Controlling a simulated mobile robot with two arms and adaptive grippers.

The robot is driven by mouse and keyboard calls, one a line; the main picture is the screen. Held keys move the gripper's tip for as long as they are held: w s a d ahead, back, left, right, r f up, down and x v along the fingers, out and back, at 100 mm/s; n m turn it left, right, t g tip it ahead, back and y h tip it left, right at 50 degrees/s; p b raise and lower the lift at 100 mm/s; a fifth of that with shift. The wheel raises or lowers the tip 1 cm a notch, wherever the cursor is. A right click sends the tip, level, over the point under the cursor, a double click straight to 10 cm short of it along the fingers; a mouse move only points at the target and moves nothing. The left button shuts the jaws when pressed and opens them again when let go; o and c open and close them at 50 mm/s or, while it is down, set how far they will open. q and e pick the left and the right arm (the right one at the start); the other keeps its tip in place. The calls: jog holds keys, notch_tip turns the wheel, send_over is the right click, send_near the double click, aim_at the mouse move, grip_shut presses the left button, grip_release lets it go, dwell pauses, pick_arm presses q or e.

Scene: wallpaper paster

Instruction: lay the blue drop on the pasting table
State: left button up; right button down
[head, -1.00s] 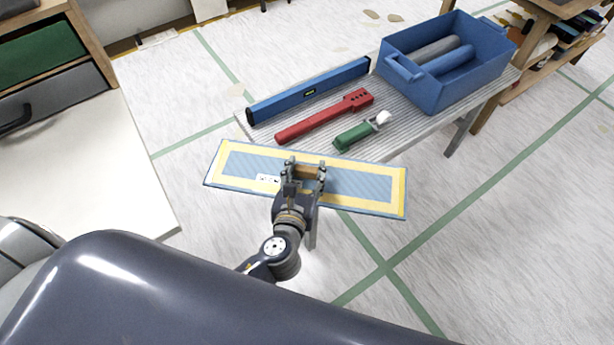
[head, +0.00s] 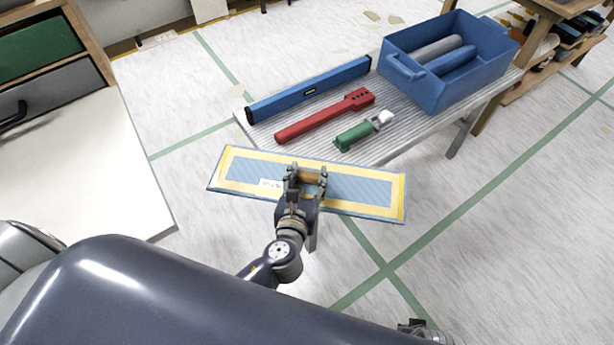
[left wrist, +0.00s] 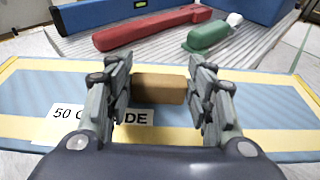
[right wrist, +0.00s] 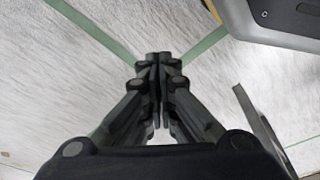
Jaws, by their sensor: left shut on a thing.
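The blue drop (head: 350,186) is a flat blue panel with a yellow border and a white label, held in the air roughly level. My left gripper (head: 307,177) is shut on the wooden block handle on top of it; the handle (left wrist: 160,88) sits between the fingers in the left wrist view. The fingers hide part of the label (left wrist: 75,115). A white table top (head: 85,160) lies to the left, apart from the drop; I cannot tell for certain that it is the pasting table. My right gripper (right wrist: 158,65) is shut and empty over the floor.
A grey ribbed bench (head: 395,150) beyond the drop carries a blue level (head: 310,90), a red tool (head: 325,115), a green-handled tool (head: 362,130) and a blue crate (head: 455,85) with rolls. A drawer cabinet (head: 45,70) stands back left. Floor is open at right.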

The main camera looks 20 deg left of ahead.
pick_arm(q)
jog(key=shift+f, duration=0.1)
jog(key=o, duration=1.1)
jog(key=shift+o, duration=0.2)
